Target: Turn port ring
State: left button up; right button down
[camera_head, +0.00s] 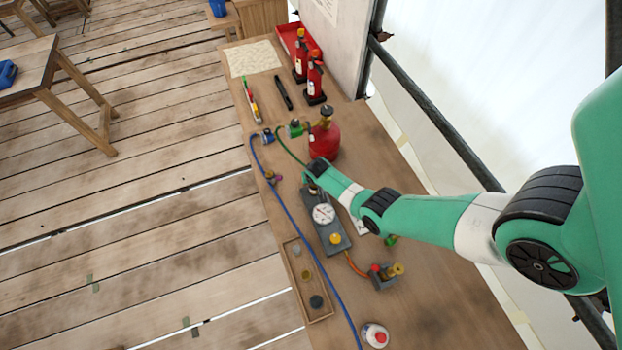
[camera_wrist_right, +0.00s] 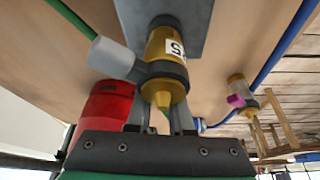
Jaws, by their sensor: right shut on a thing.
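My right arm comes in from the right in the head view and reaches down to the far end of a grey block with a round white gauge (camera_head: 323,214). Its fingertips are hidden there. In the right wrist view my right gripper (camera_wrist_right: 162,118) is shut on a yellow and black cylindrical port ring (camera_wrist_right: 168,45). The ring has a white label with a dark letter "S" and sits against the grey block (camera_wrist_right: 200,15). A pale grey fitting (camera_wrist_right: 111,58) sticks out beside it, in line with a green hose. My left gripper is not in view.
A red gas cylinder (camera_head: 325,140) stands just beyond the block. A blue hose (camera_head: 300,225) runs along the bench's left side, past a shallow wooden tray (camera_head: 318,309). Red extinguishers (camera_head: 314,75) stand farther back. A white bottle (camera_head: 375,335) is at the near end.

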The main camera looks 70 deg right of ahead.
jog(key=c, duration=0.8)
grip_release()
jog(key=p+v, duration=1.1)
jog(key=p, duration=0.1)
jog(key=shift+r, duration=0.35)
jog(key=shift+f, duration=0.1)
